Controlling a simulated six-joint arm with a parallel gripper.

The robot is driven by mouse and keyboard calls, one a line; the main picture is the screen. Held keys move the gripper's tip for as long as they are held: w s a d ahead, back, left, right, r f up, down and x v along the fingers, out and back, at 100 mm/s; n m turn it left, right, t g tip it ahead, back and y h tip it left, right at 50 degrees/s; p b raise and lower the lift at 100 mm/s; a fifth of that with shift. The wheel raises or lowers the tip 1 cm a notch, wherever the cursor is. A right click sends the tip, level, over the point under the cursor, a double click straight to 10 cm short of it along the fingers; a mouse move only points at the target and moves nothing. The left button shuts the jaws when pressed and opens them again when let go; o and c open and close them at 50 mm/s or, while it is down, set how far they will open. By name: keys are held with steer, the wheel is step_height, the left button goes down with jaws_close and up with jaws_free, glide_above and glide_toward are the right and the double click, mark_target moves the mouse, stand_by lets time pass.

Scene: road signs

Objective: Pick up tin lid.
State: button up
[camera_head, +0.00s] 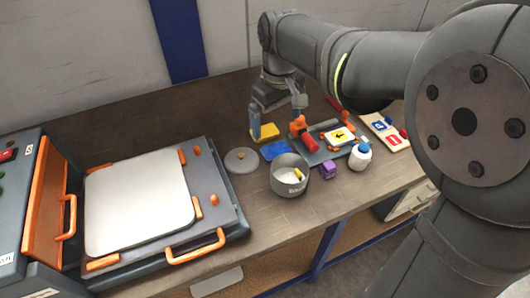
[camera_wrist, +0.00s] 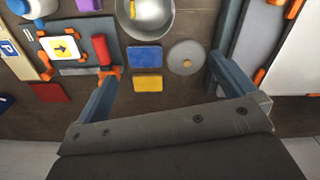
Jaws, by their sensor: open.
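The tin lid (camera_head: 241,160) is a flat grey disc with a small brownish knob at its middle. It lies on the brown bench, left of the tin pot (camera_head: 290,182). In the wrist view the lid (camera_wrist: 183,66) lies between the lines of my two fingers, nearer the right one. My gripper (camera_head: 277,124) is open and empty above the bench, behind and to the right of the lid. In the wrist view my gripper (camera_wrist: 162,75) has its fingers wide apart, with no contact on the lid.
A blue plate (camera_wrist: 144,57) and a yellow plate (camera_wrist: 148,84) lie beside the lid. A sign fixture (camera_head: 323,152) with a red cylinder, a purple cube (camera_head: 327,169) and a white bottle (camera_head: 360,158) stand right. A large orange-handled press (camera_head: 230,215) fills the left.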

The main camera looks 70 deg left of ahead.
steer(key=s+a+f+n, duration=0.2)
steer(key=s+a+n, duration=0.4)
steer(key=a, duration=0.3)
glide_above(241, 155)
step_height(241, 155, down, 11)
steer(key=shift+w+f, duration=0.1)
steer(key=shift+w, duration=0.05)
steer(key=shift+f, duration=3.05)
steer(key=shift+c, duration=0.2)
steer(key=c, duration=1.1)
